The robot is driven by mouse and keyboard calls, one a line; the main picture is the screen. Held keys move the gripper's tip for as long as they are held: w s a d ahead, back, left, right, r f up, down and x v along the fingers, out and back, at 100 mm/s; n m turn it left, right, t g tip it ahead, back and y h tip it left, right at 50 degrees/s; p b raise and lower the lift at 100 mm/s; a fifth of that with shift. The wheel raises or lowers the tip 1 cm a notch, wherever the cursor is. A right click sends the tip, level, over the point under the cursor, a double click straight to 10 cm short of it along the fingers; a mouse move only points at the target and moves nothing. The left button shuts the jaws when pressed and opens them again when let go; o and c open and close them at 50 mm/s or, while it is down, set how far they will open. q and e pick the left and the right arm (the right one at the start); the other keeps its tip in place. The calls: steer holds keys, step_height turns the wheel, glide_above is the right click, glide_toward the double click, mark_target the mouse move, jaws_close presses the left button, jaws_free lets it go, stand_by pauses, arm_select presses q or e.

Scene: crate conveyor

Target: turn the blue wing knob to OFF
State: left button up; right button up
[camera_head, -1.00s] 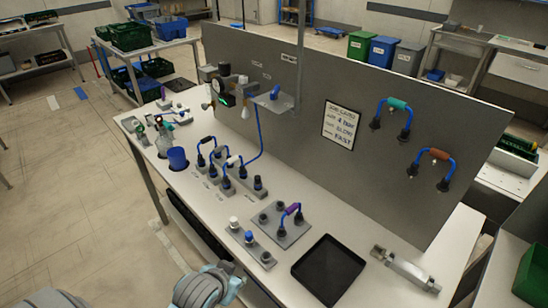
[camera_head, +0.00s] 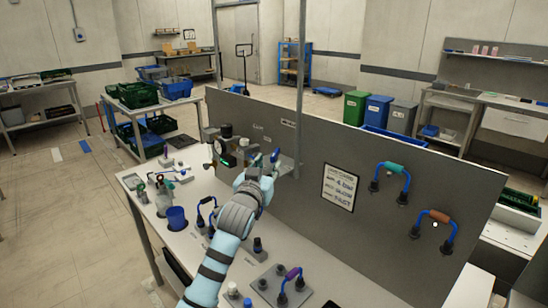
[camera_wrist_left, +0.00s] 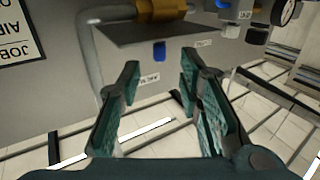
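The blue wing knob (camera_head: 275,155) is on a grey bracket plate (camera_head: 288,165) by the panel. In the left wrist view, which looks upside down, the small blue wing (camera_wrist_left: 159,51) is upright in the picture, in front of the plate (camera_wrist_left: 130,36). My left gripper (camera_head: 268,165) is raised close to the knob. In the left wrist view my left gripper (camera_wrist_left: 160,76) is open, with the knob beyond the gap between its fingertips and apart from them. Small labels are near the knob, but I cannot read them. My right gripper is not in view.
A valve and gauge assembly (camera_head: 226,150) is left of my gripper. A pole (camera_head: 301,90) rises beside the bracket. A sign (camera_head: 340,187) hangs on the panel.

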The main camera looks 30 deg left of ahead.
mark_target(272, 159)
arm_select(q)
steer(key=x, duration=0.7)
steer(key=shift+c, duration=0.6)
